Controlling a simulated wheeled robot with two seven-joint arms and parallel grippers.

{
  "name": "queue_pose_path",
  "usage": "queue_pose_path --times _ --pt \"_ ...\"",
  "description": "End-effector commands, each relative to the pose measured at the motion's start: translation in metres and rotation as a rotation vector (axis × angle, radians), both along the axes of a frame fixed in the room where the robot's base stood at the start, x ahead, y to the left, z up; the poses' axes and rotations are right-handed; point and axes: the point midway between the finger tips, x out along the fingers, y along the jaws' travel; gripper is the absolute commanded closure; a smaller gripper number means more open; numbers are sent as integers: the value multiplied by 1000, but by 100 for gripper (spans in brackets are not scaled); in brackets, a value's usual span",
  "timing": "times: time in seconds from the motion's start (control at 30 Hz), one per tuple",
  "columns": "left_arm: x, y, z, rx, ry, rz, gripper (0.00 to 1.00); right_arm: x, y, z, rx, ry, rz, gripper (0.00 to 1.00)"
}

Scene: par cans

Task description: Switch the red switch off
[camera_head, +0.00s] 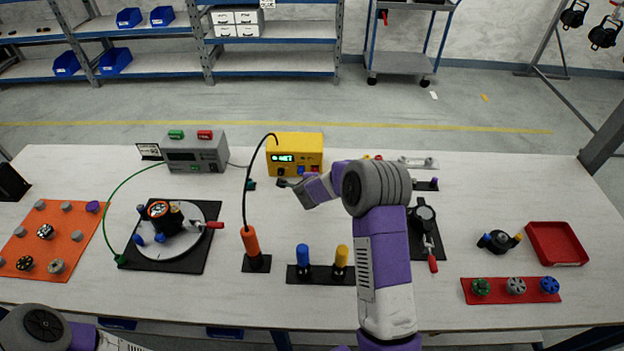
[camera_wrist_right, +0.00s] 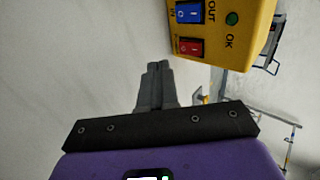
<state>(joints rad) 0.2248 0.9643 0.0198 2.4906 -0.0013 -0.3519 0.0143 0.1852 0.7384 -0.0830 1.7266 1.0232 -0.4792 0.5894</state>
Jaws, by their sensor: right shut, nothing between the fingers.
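The red switch (camera_wrist_right: 190,47) is a small rocker on the front of a yellow box, shown in the right wrist view. A blue switch (camera_wrist_right: 189,12) and a round green button marked OK sit close to it. The yellow box (camera_head: 295,140) stands at the back of the table, with a lit green display. My right gripper (camera_wrist_right: 157,68) is shut and empty, its tips apart from the red switch and to its left in the wrist view. In the head view the right gripper (camera_head: 283,183) is just in front of the box. I cannot tell which way the rocker is tipped. My left gripper is out of view.
A grey box (camera_head: 195,155) with green and red buttons stands left of the yellow one. An orange-handled tool (camera_head: 250,242) on a black base stands in front, its cable rising near the box. Blue and yellow handled tools (camera_head: 303,257) stand nearer. A red tray (camera_head: 556,244) is at right.

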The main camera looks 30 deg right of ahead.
Motion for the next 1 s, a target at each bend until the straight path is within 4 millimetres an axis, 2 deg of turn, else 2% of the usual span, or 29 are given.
queue_pose_path --times 0.03,0.17,0.43,1.0 --pt "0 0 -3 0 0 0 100 7 -5 -11 -1 2 -3 100" --pt "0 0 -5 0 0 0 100 23 -15 -26 -2 0 -1 100" --pt "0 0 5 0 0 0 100 47 -30 -26 -1 -1 -2 100" --pt "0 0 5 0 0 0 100 54 -33 -28 0 -2 1 100"
